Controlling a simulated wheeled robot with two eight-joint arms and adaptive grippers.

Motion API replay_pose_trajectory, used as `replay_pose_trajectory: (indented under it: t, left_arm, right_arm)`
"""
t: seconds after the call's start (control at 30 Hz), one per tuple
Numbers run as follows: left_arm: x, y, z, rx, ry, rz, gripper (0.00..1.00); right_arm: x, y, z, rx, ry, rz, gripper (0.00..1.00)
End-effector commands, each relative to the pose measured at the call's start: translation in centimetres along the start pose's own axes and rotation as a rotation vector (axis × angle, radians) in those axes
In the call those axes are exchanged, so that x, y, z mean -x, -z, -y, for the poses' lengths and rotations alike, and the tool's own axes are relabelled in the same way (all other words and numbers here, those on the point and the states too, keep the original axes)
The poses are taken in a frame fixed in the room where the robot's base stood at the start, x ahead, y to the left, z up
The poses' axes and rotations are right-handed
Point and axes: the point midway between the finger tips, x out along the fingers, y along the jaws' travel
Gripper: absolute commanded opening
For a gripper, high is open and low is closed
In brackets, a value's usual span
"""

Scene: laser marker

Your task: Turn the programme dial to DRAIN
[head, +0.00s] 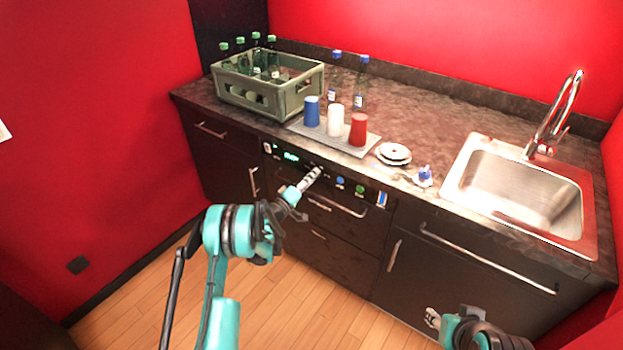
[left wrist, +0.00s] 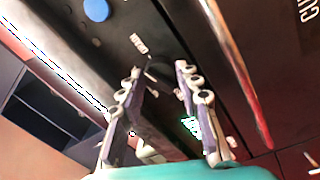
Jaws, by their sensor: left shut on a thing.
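The dark control panel (head: 327,176) runs along the front of the counter, with a lit green display (head: 291,156). My left gripper (head: 314,176) reaches the panel to the right of the display and is shut on the programme dial. In the head view the gripper covers the dial. In the left wrist view the fingers (left wrist: 158,72) stand either side of the small dark dial (left wrist: 151,74), with white lettering beside it. I cannot read which programme the dial points to. My right gripper (head: 433,318) is low at the front, away from the panel; its jaws are too small to read.
A blue button (head: 340,181) and a green button (head: 359,188) sit right of the dial. Above, the counter holds a bottle crate (head: 248,98), a tray (head: 352,149) with cups, small plates (head: 393,153) and a sink (head: 470,185). Drawer handles (head: 338,207) stick out below the panel.

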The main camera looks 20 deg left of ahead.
Motion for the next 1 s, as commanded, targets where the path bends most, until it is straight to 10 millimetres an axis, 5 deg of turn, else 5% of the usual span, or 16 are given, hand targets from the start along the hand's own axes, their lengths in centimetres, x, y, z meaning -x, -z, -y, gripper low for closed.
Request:
replay_pose_trajectory:
  t: [0.4, 1.0]
  left_arm:
    - [0.03, -0.06, 0.11, -0.220, -0.003, 0.019, 0.05]
    - [0.03, -0.06, 0.13, -0.263, -0.003, 0.023, 0.05]
  right_arm:
    - [-0.02, -0.01, 0.00, 0.000, 0.000, 0.000, 0.40]
    - [-0.02, -0.01, 0.00, 0.000, 0.000, 0.000, 0.40]
